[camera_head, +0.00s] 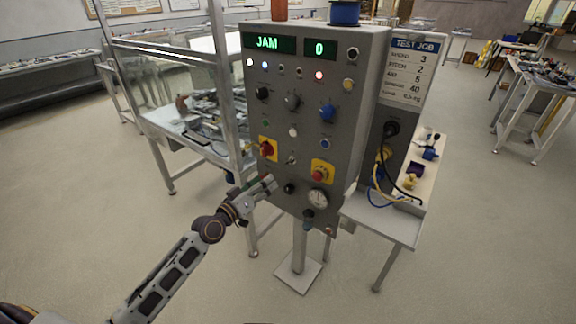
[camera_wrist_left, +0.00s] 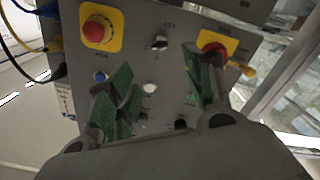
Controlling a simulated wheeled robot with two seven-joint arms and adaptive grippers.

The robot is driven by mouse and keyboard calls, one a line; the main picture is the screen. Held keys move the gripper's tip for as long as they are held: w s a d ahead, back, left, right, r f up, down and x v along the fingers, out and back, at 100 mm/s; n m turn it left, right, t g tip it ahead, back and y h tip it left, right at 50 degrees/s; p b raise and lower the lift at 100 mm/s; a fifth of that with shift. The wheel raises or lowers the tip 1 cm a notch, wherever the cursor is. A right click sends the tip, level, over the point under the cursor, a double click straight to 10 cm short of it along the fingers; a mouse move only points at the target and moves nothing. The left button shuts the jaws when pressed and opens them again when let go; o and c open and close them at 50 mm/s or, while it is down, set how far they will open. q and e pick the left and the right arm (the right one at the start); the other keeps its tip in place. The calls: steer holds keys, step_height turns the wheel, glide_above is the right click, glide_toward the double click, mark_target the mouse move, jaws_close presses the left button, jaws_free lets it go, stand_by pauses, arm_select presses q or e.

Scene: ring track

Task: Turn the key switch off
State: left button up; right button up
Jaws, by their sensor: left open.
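The key switch (camera_head: 291,160) is a small dark and silver knob on the grey control panel (camera_head: 307,95), between a red rotary switch on a yellow plate and a red mushroom button. In the left wrist view, which shows the panel upside down, the key switch (camera_wrist_left: 159,43) sits under a "KEY" label. Its turned position is too small to tell. My left gripper (camera_head: 270,184) is open and empty just below and left of the key switch. In the left wrist view the green-padded fingers (camera_wrist_left: 158,78) are spread, with the key switch beyond the gap between them. My right gripper is not seen.
The red rotary switch (camera_head: 267,148) and red mushroom button (camera_head: 320,172) flank the key switch closely. A gauge (camera_head: 317,200) and black knob (camera_head: 289,188) are below. The display (camera_head: 268,43) reads "JAM". A frame post stands left; a small table (camera_head: 385,222) stands right.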

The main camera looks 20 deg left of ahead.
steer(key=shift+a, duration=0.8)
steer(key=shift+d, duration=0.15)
